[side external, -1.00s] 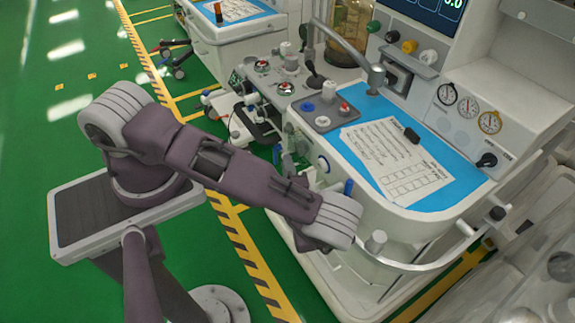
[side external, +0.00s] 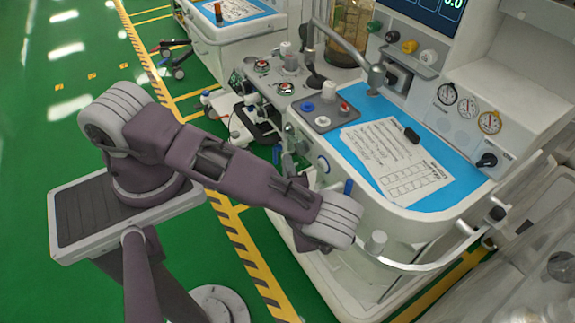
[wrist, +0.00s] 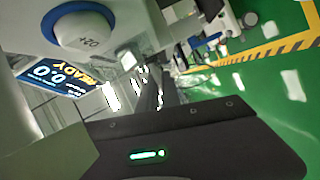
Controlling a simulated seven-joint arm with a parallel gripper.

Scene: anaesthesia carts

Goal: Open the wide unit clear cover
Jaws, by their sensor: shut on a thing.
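The wide white unit (side external: 350,285) stands in front of my arm in the side external view. My wrist end is at its rounded front corner, beside a grey rail. A glassy, see-through surface (side external: 545,265) shows at the lower right edge; I cannot tell whether it is the clear cover. My gripper's dark body (wrist: 200,140), with a green light, fills the bottom of the wrist view. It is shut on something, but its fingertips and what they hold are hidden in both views.
A blue worktop (side external: 445,195) carries a printed sheet (side external: 400,165). A blue-ringed knob marked O2+ (wrist: 85,28) is close at the upper left of the wrist view. A second cart (side external: 230,30) stands behind. Green floor (side external: 60,140) is free at the left.

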